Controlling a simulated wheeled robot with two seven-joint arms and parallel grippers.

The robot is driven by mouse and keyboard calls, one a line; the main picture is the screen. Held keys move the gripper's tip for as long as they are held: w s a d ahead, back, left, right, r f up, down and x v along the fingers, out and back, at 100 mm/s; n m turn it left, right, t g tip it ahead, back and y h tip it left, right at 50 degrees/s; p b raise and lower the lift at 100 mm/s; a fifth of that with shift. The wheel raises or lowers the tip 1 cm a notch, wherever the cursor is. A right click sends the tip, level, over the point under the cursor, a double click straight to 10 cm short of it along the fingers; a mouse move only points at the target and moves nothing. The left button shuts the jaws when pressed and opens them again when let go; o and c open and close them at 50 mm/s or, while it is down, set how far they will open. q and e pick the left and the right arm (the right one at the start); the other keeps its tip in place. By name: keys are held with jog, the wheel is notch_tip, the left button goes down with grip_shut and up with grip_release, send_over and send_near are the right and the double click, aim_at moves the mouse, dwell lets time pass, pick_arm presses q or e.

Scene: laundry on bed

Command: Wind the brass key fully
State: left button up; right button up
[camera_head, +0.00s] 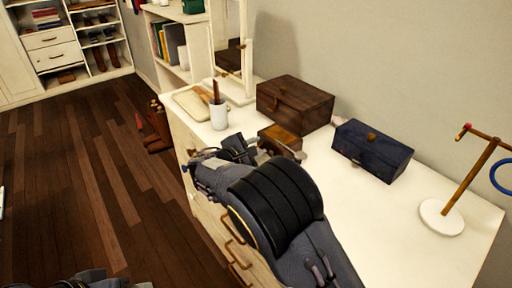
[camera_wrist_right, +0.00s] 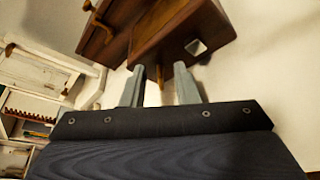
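A small wooden box (camera_head: 281,138) stands on the white dresser top, in front of a larger dark brown box. In the right wrist view the small box (camera_wrist_right: 180,28) is just beyond my fingertips, with a pale square on its face. A thin brass-coloured piece, apparently the key (camera_wrist_right: 161,76), shows between the two fingers. My right gripper (camera_wrist_right: 159,72) is open, its grey fingers on either side of that piece with gaps visible. In the head view my right gripper (camera_head: 276,152) is at the small box and partly hides it; the key cannot be made out there. My left gripper's fingers do not show.
The dark brown box (camera_head: 296,104) stands behind the small box. A dark blue box (camera_head: 371,150) is to its right, and a stand (camera_head: 441,217) with a blue ring further right. A white cup (camera_head: 219,116) and tray (camera_head: 193,103) are left. The dresser's front right is clear.

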jog(key=v, duration=0.7)
jog(key=shift+s+a+r, duration=0.1)
jog(key=shift+s+a, duration=0.15)
jog(key=shift+s, duration=0.05)
jog(key=shift+c, duration=0.5)
